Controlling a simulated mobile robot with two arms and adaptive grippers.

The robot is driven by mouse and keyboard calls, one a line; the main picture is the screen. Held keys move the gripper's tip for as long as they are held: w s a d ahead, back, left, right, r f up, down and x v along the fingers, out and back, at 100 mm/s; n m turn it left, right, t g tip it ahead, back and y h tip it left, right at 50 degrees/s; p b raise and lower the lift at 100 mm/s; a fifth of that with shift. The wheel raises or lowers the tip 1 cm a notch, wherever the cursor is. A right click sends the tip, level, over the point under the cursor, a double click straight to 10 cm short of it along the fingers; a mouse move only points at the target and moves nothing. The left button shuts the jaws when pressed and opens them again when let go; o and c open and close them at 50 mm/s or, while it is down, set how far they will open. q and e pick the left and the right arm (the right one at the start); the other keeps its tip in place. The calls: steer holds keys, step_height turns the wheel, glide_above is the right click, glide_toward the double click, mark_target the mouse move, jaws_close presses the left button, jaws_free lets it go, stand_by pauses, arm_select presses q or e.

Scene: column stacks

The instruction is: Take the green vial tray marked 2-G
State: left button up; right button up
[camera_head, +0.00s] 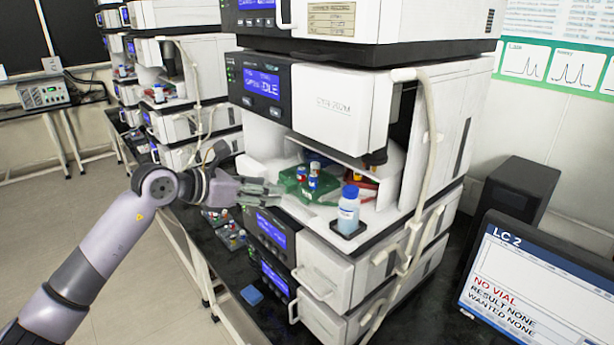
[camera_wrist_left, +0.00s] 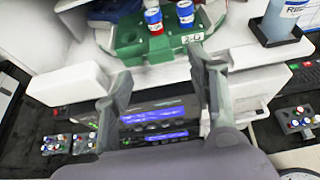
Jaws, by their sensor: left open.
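The green vial tray (camera_head: 290,184) sits on the open shelf of the near instrument stack and holds a few vials with blue, white and red parts. In the left wrist view the tray (camera_wrist_left: 129,50) carries a white label reading 2-G and lies just beyond the fingertips. My left gripper (camera_head: 268,192) reaches in from the left at the shelf's front edge. In the wrist view my left gripper (camera_wrist_left: 162,72) is open, with nothing between its fingers. Whether a fingertip touches the tray I cannot tell. My right gripper is not in view.
A blue-capped bottle (camera_head: 348,210) stands in a dark holder right of the tray. White instrument walls and a hanging tube (camera_head: 432,150) bound the shelf on the right. Small vial racks (camera_head: 222,225) and a blue block (camera_head: 251,295) lie on the dark bench below. A monitor (camera_head: 540,285) reads LC 2, NO VIAL.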

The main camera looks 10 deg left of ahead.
arm_select(q)
steer(key=p+x, duration=0.3)
steer(key=x, duration=0.2)
steer(key=shift+d+r, duration=0.15)
steer(key=shift+c, duration=1.4)
jaws_close()
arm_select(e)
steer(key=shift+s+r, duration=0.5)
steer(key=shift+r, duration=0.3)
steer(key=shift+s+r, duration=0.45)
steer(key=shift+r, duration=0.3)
